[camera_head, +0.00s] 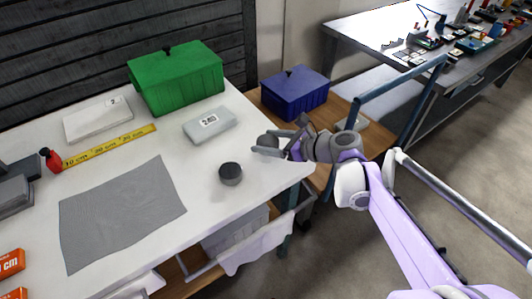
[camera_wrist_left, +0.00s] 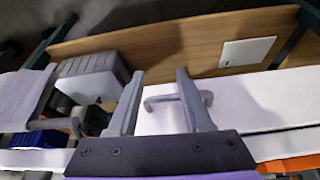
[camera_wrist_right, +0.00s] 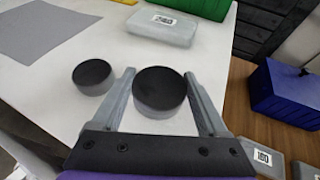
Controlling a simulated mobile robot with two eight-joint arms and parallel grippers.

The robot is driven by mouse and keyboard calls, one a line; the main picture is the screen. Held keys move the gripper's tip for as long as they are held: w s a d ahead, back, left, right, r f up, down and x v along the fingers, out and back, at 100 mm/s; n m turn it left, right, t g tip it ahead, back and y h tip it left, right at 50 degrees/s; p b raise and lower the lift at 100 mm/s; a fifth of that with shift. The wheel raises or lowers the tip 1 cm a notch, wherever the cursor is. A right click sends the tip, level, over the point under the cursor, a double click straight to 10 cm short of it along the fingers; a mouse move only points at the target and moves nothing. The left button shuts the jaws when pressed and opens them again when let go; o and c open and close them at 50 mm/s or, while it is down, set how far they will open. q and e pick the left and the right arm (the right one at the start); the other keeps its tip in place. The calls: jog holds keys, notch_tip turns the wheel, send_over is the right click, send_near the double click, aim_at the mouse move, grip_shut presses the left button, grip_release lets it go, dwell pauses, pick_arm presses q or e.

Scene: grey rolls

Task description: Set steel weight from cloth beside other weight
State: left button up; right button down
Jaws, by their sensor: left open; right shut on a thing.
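One dark-topped round steel weight (camera_head: 230,173) stands upright on the white table, right of the grey cloth (camera_head: 122,212). It also shows in the right wrist view (camera_wrist_right: 92,77), left of the gripper. My right gripper (camera_head: 267,147) is shut on a second, similar weight (camera_wrist_right: 160,92), near the table's right edge. The held weight is upright, apart from the other one by a small gap; whether it touches the table I cannot tell. The cloth is bare. My left gripper (camera_wrist_left: 159,73) is open and empty beside the table's front, and is outside the head view.
A grey-white case (camera_head: 210,124) lies behind the weights. A green box (camera_head: 176,78), a yellow ruler (camera_head: 110,146) and a white box (camera_head: 97,118) are at the back. A blue box (camera_head: 294,92) stands on the lower wooden surface. Table is clear between cloth and weight.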

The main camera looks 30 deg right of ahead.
aim_at(267, 158)
jog(key=shift+f+b, duration=0.6)
jog(key=shift+f, duration=1.35)
jog(key=shift+f, duration=0.2)
grip_release()
jog(key=shift+r, duration=0.15)
jog(key=shift+s+d+r, duration=0.15)
jog(key=shift+s+r, duration=0.05)
jog(key=p+v, duration=0.2)
jog(key=v, duration=0.9)
jog(key=shift+s+p, duration=0.2)
jog(key=shift+p, duration=0.2)
